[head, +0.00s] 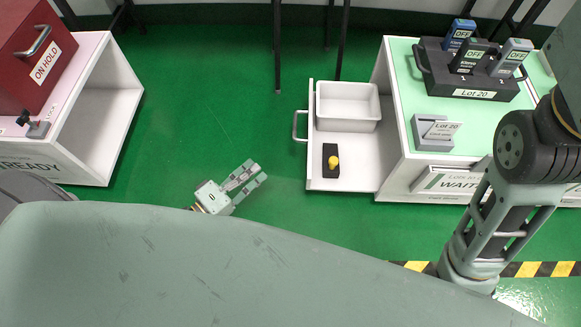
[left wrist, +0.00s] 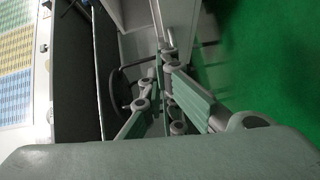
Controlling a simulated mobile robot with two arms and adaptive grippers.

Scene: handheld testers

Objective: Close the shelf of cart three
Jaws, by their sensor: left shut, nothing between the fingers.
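In the head view a white cart (head: 393,122) with a mint-green top stands at the right. Its white shelf (head: 355,172) is pulled out to the left like a drawer, with a grey handle (head: 298,125) on its outer end. I cannot read a cart number. My left gripper (head: 256,173) is shut and empty over the green floor, to the left of the open shelf and apart from it. Its fingers also show in the left wrist view (left wrist: 167,80). My right gripper does not show.
The shelf holds a white bin (head: 347,104) and a black block with a yellow knob (head: 332,161). A tester rack (head: 467,80) and a grey device (head: 432,133) stand on the cart. Another white cart (head: 105,110) with a red box (head: 35,55) stands left. Green floor lies between.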

